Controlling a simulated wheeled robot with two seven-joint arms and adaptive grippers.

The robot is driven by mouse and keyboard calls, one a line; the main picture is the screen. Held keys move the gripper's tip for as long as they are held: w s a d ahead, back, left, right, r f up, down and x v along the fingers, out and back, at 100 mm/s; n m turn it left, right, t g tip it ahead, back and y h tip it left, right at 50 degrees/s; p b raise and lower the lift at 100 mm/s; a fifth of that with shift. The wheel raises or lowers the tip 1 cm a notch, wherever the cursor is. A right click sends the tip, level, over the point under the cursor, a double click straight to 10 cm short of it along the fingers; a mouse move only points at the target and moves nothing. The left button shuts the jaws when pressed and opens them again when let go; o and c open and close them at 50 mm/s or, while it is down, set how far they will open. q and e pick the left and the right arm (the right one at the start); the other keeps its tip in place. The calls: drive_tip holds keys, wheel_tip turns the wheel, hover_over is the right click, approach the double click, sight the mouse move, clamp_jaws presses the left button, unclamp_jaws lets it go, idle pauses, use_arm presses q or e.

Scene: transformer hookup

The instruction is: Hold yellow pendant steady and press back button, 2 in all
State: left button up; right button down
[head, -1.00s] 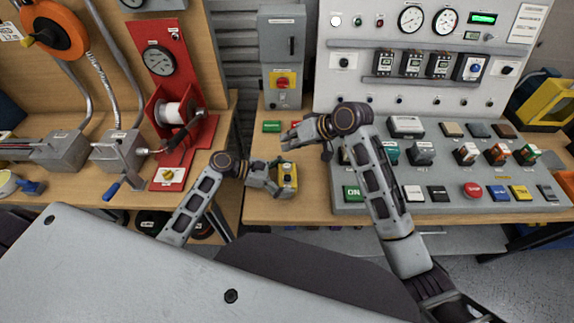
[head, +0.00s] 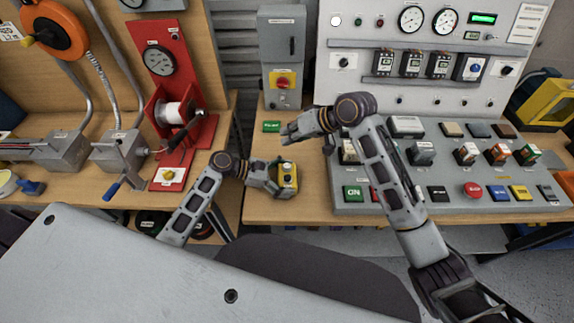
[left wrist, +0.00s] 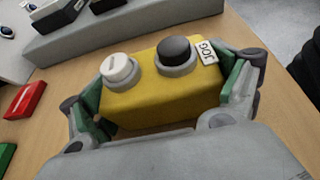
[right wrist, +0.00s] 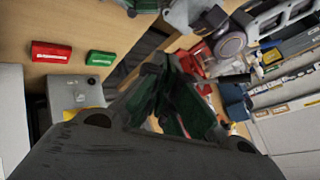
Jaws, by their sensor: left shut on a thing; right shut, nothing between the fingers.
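The yellow pendant (left wrist: 160,100) fills the middle of the left wrist view. Its top carries a white button (left wrist: 117,69) and a black button (left wrist: 175,51) beside a "JOG" label (left wrist: 208,52). My left gripper (head: 276,180) is shut around the pendant, with green-padded fingers on its two sides. In the head view the pendant (head: 288,178) is at the near left of the bench. My right gripper (head: 287,133) is shut and empty, beyond and apart from the pendant. Its closed fingers also show in the right wrist view (right wrist: 163,75).
A green label block (head: 271,127) lies behind the pendant; a red one (right wrist: 51,52) shows in the right wrist view. The grey control desk (head: 440,206) with several buttons stands at right. A grey switch box (head: 282,60) stands behind. A gap separates the left bench.

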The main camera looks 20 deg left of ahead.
drive_tip(key=shift+f, duration=4.3)
drive_tip(key=shift+f, duration=0.85)
drive_tip(key=shift+r, duration=3.4)
use_arm(q)
drive_tip(key=o, duration=1)
drive_tip(key=shift+c, duration=0.2)
